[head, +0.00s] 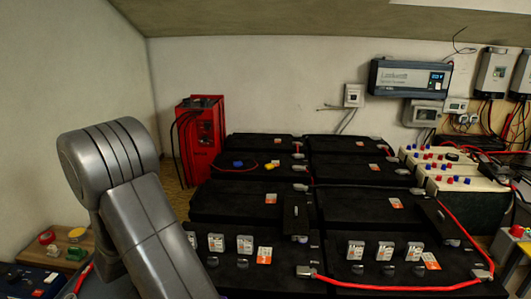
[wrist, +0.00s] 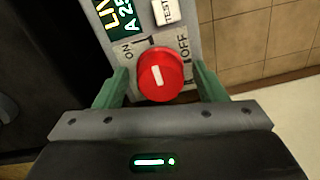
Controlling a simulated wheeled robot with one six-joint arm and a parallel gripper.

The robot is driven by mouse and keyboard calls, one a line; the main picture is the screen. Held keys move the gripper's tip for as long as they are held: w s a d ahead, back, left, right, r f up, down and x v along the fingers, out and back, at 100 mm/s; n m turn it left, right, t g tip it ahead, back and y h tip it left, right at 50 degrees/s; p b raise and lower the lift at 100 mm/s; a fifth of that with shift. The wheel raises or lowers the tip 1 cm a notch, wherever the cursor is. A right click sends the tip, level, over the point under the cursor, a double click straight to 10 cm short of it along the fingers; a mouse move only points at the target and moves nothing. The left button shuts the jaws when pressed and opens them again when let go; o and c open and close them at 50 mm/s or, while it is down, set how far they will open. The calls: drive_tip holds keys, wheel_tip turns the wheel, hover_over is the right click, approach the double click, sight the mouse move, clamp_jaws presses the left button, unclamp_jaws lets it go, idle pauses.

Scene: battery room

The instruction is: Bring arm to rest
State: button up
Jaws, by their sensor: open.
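In the wrist view my gripper (wrist: 160,72) is open, with one green finger on each side of a round red knob (wrist: 160,76). The knob has a short white mark and sits on a grey panel (wrist: 195,40) with ON printed on its left and OFF on its right. I cannot tell whether the fingers touch the knob. In the head view part of my grey arm (head: 140,215) rises at the lower left; my gripper does not show there.
Black batteries (head: 245,205) with red cables fill the middle of the head view. A red unit (head: 203,135) stands behind them at left. A wooden board (head: 65,262) with coloured buttons is at lower left. A grey box (head: 510,245) with a red knob is at far right.

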wheel_tip(320, 180, up, 14)
drive_tip(key=p, duration=0.2)
wheel_tip(320, 180, down, 14)
drive_tip(key=shift+f+b, duration=0.1)
drive_tip(key=shift+b, duration=0.85)
drive_tip(key=m, duration=0.2)
drive_tip(key=shift+r+m+p, duration=0.2)
drive_tip(key=shift+m+p, duration=0.1)
drive_tip(key=shift+p, duration=0.1)
drive_tip(key=m+p, duration=0.2)
drive_tip(key=m, duration=0.4)
drive_tip(key=m+p, duration=0.3)
drive_tip(key=m, duration=0.2)
drive_tip(key=shift+s+m, duration=0.1)
drive_tip(key=shift+m, duration=0.2)
drive_tip(key=shift+m+p, duration=1.2)
drive_tip(key=shift+m, duration=0.7)
drive_tip(key=shift+a+f+t, duration=0.1)
drive_tip(key=shift+t, duration=0.2)
